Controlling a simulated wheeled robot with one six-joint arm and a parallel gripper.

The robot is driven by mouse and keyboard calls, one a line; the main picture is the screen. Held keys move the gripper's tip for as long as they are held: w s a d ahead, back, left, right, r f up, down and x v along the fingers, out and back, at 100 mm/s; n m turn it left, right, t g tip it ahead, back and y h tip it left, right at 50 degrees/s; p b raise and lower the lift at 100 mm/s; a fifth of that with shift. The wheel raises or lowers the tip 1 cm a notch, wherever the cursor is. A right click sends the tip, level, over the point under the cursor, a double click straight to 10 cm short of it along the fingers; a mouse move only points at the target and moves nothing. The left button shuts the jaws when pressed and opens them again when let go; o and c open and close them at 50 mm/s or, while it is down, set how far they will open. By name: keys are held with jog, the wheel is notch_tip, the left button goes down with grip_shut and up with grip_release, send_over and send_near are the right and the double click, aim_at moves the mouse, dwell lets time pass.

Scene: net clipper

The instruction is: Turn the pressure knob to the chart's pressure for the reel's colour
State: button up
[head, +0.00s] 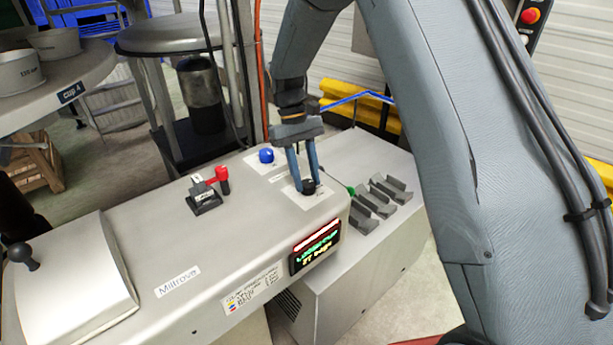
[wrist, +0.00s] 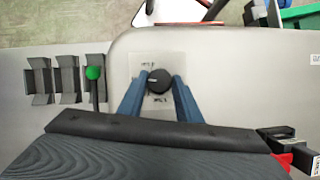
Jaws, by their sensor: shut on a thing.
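The pressure knob (wrist: 159,80) is a small round black knob on a pale plate on top of the machine; it also shows in the head view (head: 308,186). My gripper (head: 308,184) points down at it, and its two blue fingers (wrist: 160,87) are shut on the knob from both sides. A paper chart (head: 256,289) with small coloured marks is on the machine's front; its print is too small to read. A lit display (head: 315,246) beside it shows red and green-yellow text, not clearly legible. I cannot make out the reel or its colour.
A blue knob (head: 266,155) stands behind my gripper. A red-handled lever (head: 222,178) on a black block is to the left. A green-tipped lever (wrist: 93,73) and grey slotted holders (head: 384,196) are close on the right. A rounded cover (head: 75,275) is at front left.

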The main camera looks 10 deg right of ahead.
jog(key=shift+w, duration=0.1)
jog(key=o, duration=1)
jog(key=shift+o, duration=0.2)
jog(key=b+v, duration=0.2)
jog(key=v, duration=0.6)
jog(key=shift+b, duration=0.35)
